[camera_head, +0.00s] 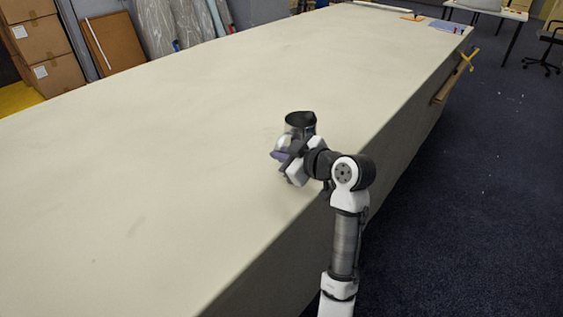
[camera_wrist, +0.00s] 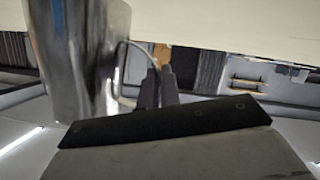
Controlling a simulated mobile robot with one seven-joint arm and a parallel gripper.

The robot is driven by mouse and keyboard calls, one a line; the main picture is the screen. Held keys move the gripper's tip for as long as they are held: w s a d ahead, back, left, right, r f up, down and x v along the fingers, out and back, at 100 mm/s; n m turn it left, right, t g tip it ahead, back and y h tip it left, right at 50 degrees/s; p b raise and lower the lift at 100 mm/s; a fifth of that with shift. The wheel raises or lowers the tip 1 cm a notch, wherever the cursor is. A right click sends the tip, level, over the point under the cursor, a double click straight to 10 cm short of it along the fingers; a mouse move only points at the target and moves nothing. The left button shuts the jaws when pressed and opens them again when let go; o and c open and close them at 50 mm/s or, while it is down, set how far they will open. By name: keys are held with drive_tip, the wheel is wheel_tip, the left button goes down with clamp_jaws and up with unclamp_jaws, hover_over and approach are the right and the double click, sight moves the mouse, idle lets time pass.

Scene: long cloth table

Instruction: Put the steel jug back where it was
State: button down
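The steel jug (camera_head: 301,124) is at my gripper, over the cloth table near its right edge, and looks about upright with a dark open top. In the wrist view the shiny jug (camera_wrist: 78,60) fills the left side, with its thin curved handle (camera_wrist: 139,52) reaching to the fingers. My gripper (camera_head: 284,152) is beside the jug on its near side. In the wrist view its dark fingers (camera_wrist: 158,88) are close together on the handle. I cannot tell whether the jug's base touches the cloth.
The long cloth table (camera_head: 130,160) is bare around the jug, with wide free room to the left and beyond. An orange item (camera_head: 412,18) and a blue sheet (camera_head: 446,26) lie at its far end. Cardboard boxes (camera_head: 45,50) stand behind on the left.

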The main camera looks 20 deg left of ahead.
drive_tip(key=shift+f, duration=1.55)
drive_tip(key=shift+f, duration=0.1)
drive_tip(key=c, duration=1.6)
unclamp_jaws()
drive_tip(key=b+v, duration=0.3)
drive_tip(key=v, duration=0.9)
